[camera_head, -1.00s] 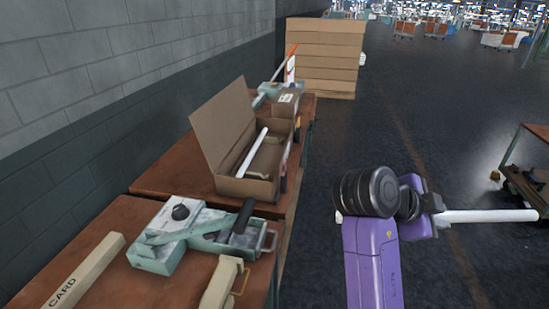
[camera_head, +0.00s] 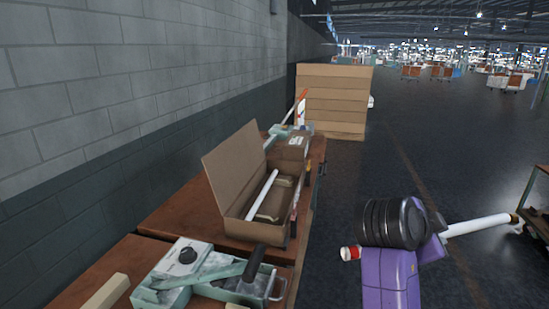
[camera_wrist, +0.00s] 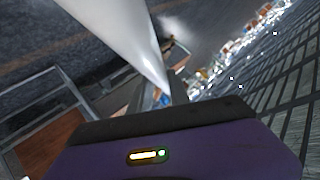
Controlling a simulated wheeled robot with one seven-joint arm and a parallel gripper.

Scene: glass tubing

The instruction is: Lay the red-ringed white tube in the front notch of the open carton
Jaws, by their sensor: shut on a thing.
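The white tube (camera_head: 480,225) passes through my gripper (camera_head: 441,231), which is shut on it out over the floor, right of the benches. Its red-ringed end (camera_head: 350,253) shows left of my arm; the middle is hidden behind the arm. In the wrist view the tube (camera_wrist: 115,30) runs from the top edge to a dark finger (camera_wrist: 177,92). The open carton (camera_head: 252,232) stands on the far bench, lid raised to the left. Another white tube (camera_head: 262,195) lies lengthwise inside it. The front notch is too small to make out.
A green-and-grey clamp device (camera_head: 200,275) with a dark handle sits on the near bench (camera_head: 105,262), in front of the carton. A small box (camera_head: 292,146) and a red-tipped rod (camera_head: 300,97) are behind it. Stacked cardboard (camera_head: 335,100) stands beyond.

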